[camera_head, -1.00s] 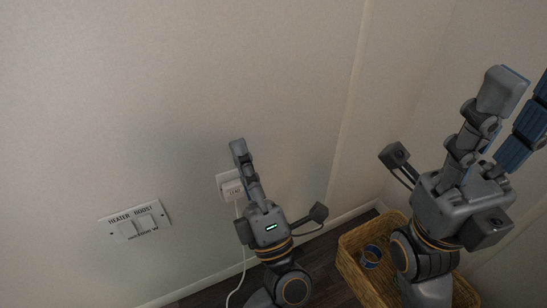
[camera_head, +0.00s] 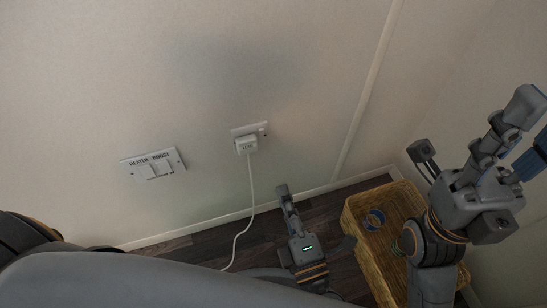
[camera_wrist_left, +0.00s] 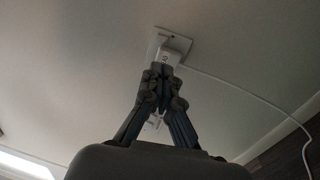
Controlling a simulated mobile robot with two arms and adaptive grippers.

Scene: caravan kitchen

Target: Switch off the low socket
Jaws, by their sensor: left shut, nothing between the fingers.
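The low socket (camera_head: 262,129) is a white plate on the wall with a white plug (camera_head: 247,147) in it. A white cord hangs from the plug to the floor. The switch's position is too small to tell. In the left wrist view the socket (camera_wrist_left: 178,41) and plug (camera_wrist_left: 168,58) show just beyond my fingertips. My left gripper (camera_head: 284,189) is shut and empty, below and right of the plug in the head view. It also shows in the left wrist view (camera_wrist_left: 161,72), its tips overlapping the plug; contact cannot be told. My right gripper (camera_head: 533,118) appears open and empty at the right.
A white heater boost switch plate (camera_head: 153,163) is on the wall left of the socket. The wall above the socket is clear.

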